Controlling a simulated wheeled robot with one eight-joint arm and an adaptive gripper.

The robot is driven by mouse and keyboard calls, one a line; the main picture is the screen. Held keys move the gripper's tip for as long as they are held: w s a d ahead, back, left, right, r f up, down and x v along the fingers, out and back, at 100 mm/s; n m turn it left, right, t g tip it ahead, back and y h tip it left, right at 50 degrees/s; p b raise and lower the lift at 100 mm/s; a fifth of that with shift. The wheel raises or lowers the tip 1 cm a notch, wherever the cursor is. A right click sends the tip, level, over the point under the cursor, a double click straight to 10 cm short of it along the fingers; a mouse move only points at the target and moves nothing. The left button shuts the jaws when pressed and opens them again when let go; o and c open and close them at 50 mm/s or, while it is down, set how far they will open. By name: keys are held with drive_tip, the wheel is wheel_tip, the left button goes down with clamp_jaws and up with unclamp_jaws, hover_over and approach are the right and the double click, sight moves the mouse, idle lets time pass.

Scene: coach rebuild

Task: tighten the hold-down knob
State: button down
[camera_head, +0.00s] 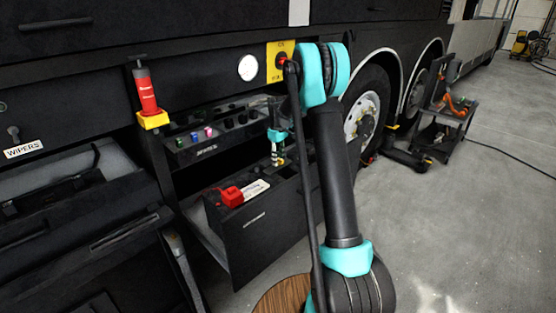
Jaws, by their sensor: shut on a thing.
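My gripper (277,158) points down over the right part of the pulled-out lower drawer (268,235). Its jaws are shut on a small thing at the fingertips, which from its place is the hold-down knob. The knob is mostly hidden by the fingers and too small to make out its form. A red cap or clamp (232,196) sits in the same drawer, to the left of my gripper, with a pale label (255,189) beside it.
An upper tray (205,140) with several small coloured parts lies behind the lower drawer. A red cylinder on a yellow base (147,95) stands at its left. A coach wheel (363,115) and a tool cart (441,130) are to the right. Open floor (480,220) lies at right.

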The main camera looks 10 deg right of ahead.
drive_tip(key=m, duration=1.2)
drive_tip(key=shift+m, duration=0.4)
idle(0.3)
drive_tip(key=c, duration=1.3)
unclamp_jaws()
drive_tip(key=shift+r, duration=0.1)
wheel_tip(320, 180, up, 12)
drive_tip(key=shift+f, duration=0.1)
